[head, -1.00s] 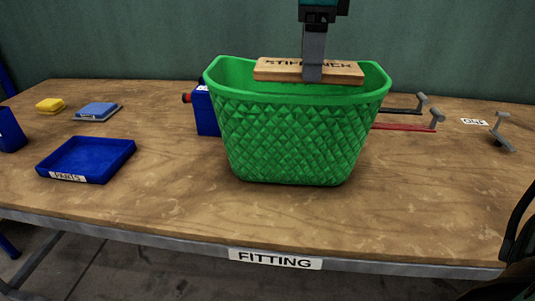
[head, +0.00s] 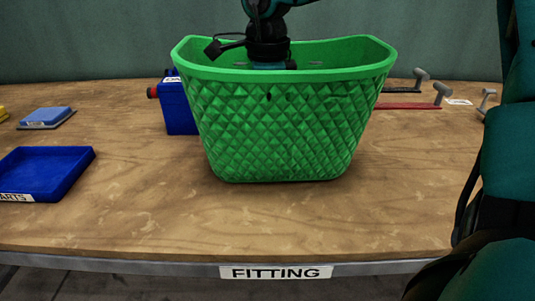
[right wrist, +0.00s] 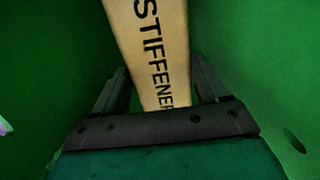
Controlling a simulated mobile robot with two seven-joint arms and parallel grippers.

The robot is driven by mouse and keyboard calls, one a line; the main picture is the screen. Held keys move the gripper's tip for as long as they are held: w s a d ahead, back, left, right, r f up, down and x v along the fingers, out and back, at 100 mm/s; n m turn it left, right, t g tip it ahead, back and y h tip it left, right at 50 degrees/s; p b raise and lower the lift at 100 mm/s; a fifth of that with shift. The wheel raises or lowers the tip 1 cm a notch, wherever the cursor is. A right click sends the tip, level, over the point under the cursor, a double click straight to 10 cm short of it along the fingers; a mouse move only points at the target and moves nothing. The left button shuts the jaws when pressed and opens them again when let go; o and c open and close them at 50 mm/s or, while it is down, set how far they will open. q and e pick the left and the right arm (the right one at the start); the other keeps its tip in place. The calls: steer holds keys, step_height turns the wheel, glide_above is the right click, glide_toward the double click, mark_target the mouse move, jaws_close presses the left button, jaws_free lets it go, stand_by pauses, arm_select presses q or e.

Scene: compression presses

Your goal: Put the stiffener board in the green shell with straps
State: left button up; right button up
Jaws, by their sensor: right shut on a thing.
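The green shell (head: 280,120) stands upright on the bench in the middle of the head view, with a quilted front and an open top. My right wrist reaches down over its rim, and the fingers are hidden inside in that view. In the right wrist view my right gripper (right wrist: 158,86) is shut on the wooden stiffener board (right wrist: 150,35), marked STIFFENER, with green walls on both sides. Whether the board touches the shell's floor cannot be told. No straps can be made out. My left gripper is not in view.
A blue box with a red knob (head: 178,104) stands behind the shell's left side. A blue parts tray (head: 45,172) and a blue block (head: 46,116) lie at left. Red and black levers (head: 412,105) lie at right. The bench front (head: 270,230) is clear.

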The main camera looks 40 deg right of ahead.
steer(key=shift+f+b, duration=0.55)
steer(key=shift+f, duration=3.05)
steer(key=shift+f, duration=0.15)
steer(key=o, duration=0.8)
steer(key=shift+r, duration=0.3)
step_height(320, 180, up, 12)
steer(key=shift+f+p, duration=0.25)
steer(key=shift+p, duration=0.95)
steer(key=shift+r, duration=0.15)
